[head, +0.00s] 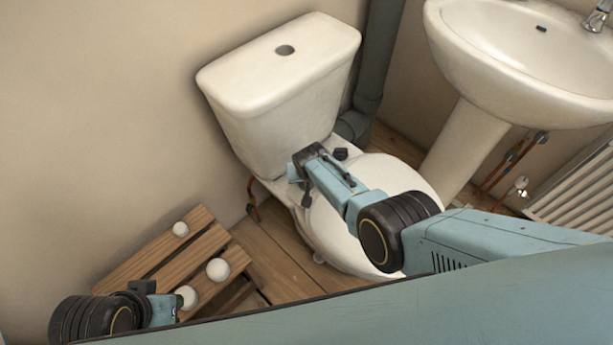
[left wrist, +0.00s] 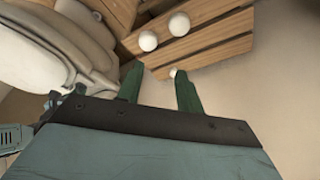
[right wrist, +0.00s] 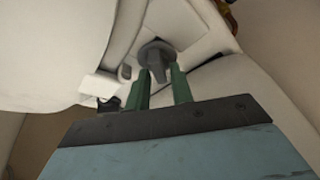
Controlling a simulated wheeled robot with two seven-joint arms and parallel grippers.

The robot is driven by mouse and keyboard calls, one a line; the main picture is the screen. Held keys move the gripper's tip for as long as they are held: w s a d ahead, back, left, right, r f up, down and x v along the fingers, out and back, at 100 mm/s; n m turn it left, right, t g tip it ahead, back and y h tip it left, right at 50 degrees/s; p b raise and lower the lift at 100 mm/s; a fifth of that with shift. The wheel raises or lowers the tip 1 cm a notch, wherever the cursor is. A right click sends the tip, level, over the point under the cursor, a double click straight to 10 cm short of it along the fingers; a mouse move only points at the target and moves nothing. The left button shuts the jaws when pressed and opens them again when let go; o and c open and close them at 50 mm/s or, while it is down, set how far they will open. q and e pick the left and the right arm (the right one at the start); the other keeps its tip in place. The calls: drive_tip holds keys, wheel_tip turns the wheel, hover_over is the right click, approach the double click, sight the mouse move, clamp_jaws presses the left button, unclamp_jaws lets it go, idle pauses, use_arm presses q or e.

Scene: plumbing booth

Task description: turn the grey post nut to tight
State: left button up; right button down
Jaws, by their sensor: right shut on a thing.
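The grey post nut (right wrist: 154,50), with a round head and a raised tab, shows in the right wrist view on the white surface at the back of the toilet. My right gripper (right wrist: 163,88) is shut on its tab, one green finger on each side. In the head view my right wrist covers this spot, so I cannot make out the grip there. My left gripper (left wrist: 158,84) is open and empty, its fingers apart above the wooden slats. In the head view it is low at the left, and its fingers are hard to make out.
The white cistern (head: 281,90) stands behind the toilet bowl and lid (head: 405,171). A dark knob (head: 340,153) sits near the lid's back. A slatted wooden stand (head: 160,252) with white balls is at lower left. A washbasin (head: 520,65) and radiator (head: 585,195) are at right.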

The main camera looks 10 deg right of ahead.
drive_tip(key=shift+m+h, duration=0.3)
drive_tip(key=shift+m, duration=0.5)
use_arm(q)
drive_tip(key=shift+w+d+r+t+b, duration=0.15)
drive_tip(key=shift+w+d+r+t, duration=0.1)
drive_tip(key=shift+r, duration=0.15)
drive_tip(key=shift+w+d+r+t+b, duration=0.15)
drive_tip(key=shift+d+r+t, duration=0.1)
drive_tip(key=shift+r, duration=0.15)
use_arm(e)
drive_tip(key=c, duration=1.2)
unclamp_jaws()
use_arm(q)
drive_tip(key=shift+a, duration=0.15)
drive_tip(key=shift+f, duration=0.1)
